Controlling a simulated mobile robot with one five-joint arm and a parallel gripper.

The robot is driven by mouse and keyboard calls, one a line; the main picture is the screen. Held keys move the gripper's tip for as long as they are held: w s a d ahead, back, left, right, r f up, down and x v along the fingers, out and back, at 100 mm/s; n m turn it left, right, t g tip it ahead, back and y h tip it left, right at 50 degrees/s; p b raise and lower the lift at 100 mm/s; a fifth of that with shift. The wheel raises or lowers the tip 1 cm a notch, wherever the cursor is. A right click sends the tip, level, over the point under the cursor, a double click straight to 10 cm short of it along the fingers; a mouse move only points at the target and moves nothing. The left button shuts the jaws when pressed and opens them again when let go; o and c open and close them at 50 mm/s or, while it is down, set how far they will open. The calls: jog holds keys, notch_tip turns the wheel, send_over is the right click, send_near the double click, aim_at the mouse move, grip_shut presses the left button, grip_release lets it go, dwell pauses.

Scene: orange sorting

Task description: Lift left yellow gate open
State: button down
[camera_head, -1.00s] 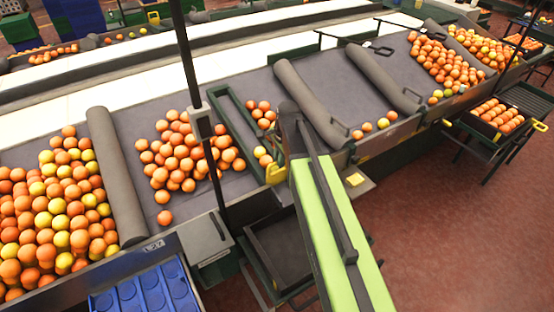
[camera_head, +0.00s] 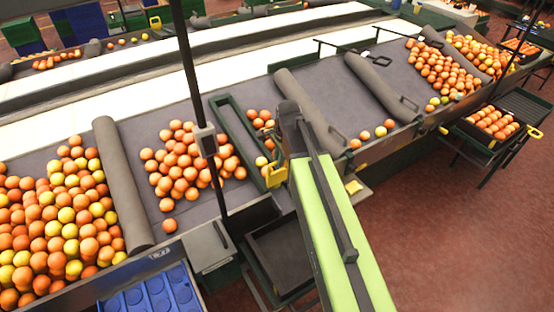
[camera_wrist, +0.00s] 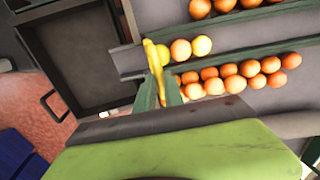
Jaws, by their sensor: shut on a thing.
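The left yellow gate (camera_head: 277,176) stands at the near end of a narrow green-walled lane on the sorting table. In the head view my arm partly covers it and hides my fingertips. In the wrist view the gate (camera_wrist: 153,62) is a thin upright yellow piece. My gripper (camera_wrist: 160,78) is shut on it, with its green fingers at the gate's lower part. Several oranges and a few yellow fruits lie just to the right of the gate in the wrist view. How far the gate is raised I cannot tell.
An empty dark crate (camera_head: 281,251) sits below the table edge, beyond a short chute (camera_wrist: 126,62). Grey rollers (camera_head: 121,185) divide the table, with orange piles between them. A thin black post (camera_head: 203,140) stands left of my arm.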

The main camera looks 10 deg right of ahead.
jog(key=shift+s+d+r, duration=0.1)
jog(key=shift+r, duration=0.75)
jog(key=c, duration=1.5)
grip_release()
jog(key=shift+s+r, duration=0.15)
jog(key=shift+o, duration=0.2)
jog(key=s+d+r+p, duration=0.1)
jog(key=s+r+p, duration=0.2)
jog(key=r+p, duration=1.4)
jog(key=shift+f, duration=0.1)
